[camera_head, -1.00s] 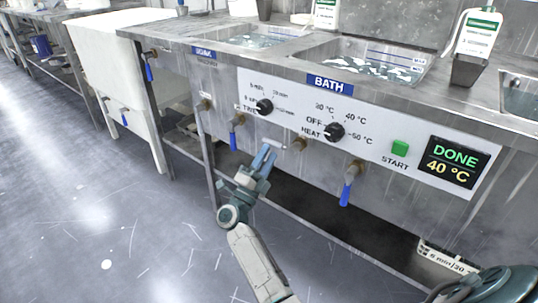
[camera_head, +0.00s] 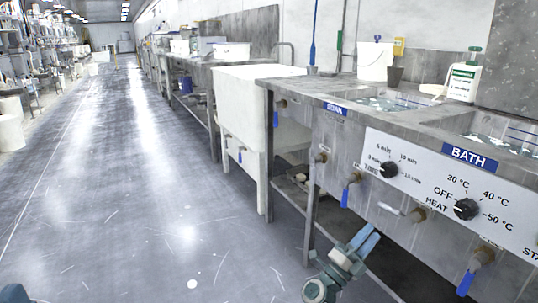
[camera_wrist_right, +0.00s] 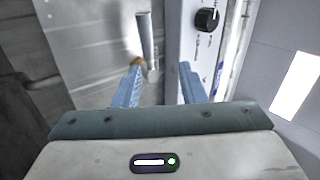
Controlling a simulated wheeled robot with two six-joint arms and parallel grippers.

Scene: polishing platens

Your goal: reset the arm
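My right gripper (camera_head: 368,236) is in front of the bench, low, below the control panel (camera_head: 400,205). In the right wrist view its two blue fingers (camera_wrist_right: 160,84) are spread apart with nothing between them. A grey pipe-like piece (camera_wrist_right: 146,45) shows beyond them, apart from the fingers as far as I can tell. A black knob (camera_wrist_right: 207,20) is at the upper right of that view. In the head view a small teal part, probably of my own body, shows at the bottom left corner. My left gripper does not show.
The timer knob (camera_head: 389,170) and heat knob (camera_head: 466,209) are on the panel, with blue-handled valves (camera_head: 350,188) along the front. A white tub (camera_head: 250,95) stands left of the bench. A bottle (camera_head: 463,82) stands on top. The floor (camera_head: 150,180) at left is clear.

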